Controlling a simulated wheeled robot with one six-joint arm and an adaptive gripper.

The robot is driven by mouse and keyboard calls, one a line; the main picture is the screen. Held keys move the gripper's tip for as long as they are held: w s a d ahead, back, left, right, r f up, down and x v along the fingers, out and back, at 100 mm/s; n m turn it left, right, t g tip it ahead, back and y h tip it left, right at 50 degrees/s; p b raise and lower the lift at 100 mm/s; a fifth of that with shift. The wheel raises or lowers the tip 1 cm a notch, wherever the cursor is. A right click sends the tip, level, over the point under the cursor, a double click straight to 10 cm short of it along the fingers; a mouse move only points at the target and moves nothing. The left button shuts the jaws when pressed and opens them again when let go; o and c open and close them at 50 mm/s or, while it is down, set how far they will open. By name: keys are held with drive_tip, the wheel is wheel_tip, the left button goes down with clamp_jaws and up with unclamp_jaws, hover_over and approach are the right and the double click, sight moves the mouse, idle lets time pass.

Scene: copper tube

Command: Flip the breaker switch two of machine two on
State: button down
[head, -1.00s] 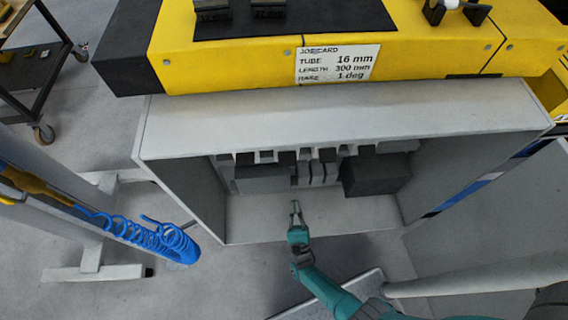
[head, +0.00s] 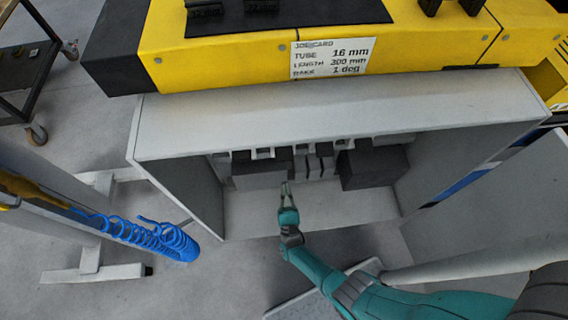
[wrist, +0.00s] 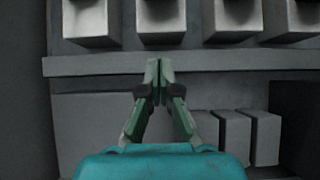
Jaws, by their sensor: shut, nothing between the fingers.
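My gripper (head: 285,188) is shut and empty, in the open grey cabinet under the yellow machine. In the head view its tips are in front of the left dark box (head: 258,180). In the wrist view the closed fingertips (wrist: 158,66) overlap a grey horizontal rail (wrist: 90,66), below a row of several light blocks with dark front faces, such as this block (wrist: 161,18). I cannot tell which of these is breaker switch two, as no label is readable. Slim grey modules (wrist: 233,137) stand right of the fingers; they also show in the head view (head: 313,166).
The cabinet's top panel (head: 330,115) overhangs the row, and its side walls (head: 175,190) close in left and right. A second dark box (head: 374,167) is at the right inside. The cabinet floor (head: 345,210) is clear. A blue coiled hose (head: 150,238) hangs outside left.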

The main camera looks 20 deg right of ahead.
sight(284, 154)
drive_tip(key=w+d+r, duration=0.1)
drive_tip(key=w+r, duration=0.3)
drive_tip(key=r, duration=0.5)
drive_tip(key=shift+w+d, duration=0.2)
drive_tip(key=shift+w, duration=0.05)
drive_tip(key=shift+s+a+r+g+y, duration=0.15)
drive_tip(key=shift+s+g+y, duration=0.1)
drive_tip(key=shift+g, duration=0.55)
drive_tip(key=shift+s+d+r+g+y, duration=0.15)
drive_tip(key=shift+g+y, duration=0.1)
drive_tip(key=shift+g, duration=0.55)
